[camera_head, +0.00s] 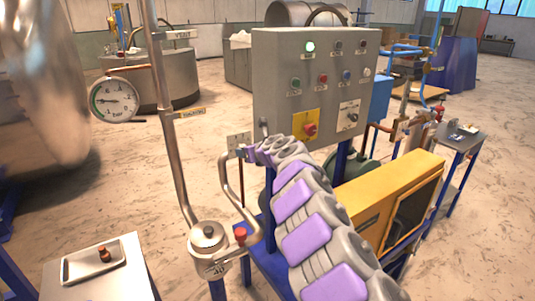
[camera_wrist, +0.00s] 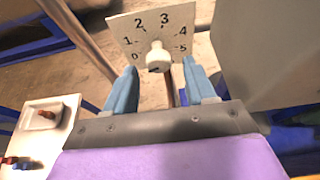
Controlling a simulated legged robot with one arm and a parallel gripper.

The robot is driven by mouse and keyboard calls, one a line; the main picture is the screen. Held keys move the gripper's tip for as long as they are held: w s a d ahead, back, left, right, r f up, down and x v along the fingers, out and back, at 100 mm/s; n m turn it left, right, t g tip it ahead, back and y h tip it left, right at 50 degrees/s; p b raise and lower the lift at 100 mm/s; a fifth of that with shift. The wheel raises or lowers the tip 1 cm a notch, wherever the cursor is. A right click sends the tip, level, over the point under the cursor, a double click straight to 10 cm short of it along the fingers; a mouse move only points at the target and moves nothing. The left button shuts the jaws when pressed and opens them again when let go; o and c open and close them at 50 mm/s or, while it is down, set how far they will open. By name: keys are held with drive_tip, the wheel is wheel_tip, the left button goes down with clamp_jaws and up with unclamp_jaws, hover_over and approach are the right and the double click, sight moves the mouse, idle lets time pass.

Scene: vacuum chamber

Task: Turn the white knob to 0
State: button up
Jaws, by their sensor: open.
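The white knob (camera_wrist: 158,57) sits in the middle of a pale dial plate (camera_wrist: 125,25) marked 0 to 5 in the wrist view. The 0 is at the plate's lower left and the 5 at its lower right. A dark mark shows low on the knob; I cannot tell which number it points to. My gripper (camera_wrist: 160,67) is open, its two blue fingers left and right of the knob with gaps on both sides. In the head view, the small dial plate (camera_head: 238,141) is by the pipes, just beyond my gripper (camera_head: 242,152); its knob is not clear there.
A grey control panel (camera_head: 270,75) with buttons and switches stands behind my arm. A metal pipe (camera_head: 165,110) with a pressure gauge (camera_head: 115,100) rises left of the plate. A curved pipe and valve (camera_head: 208,238) are below. A white tray (camera_head: 92,262) is at lower left.

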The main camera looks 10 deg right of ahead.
drive_tip(key=v, duration=1.5)
drive_tip(key=shift+s+r, duration=0.15)
drive_tip(key=shift+s, duration=0.2)
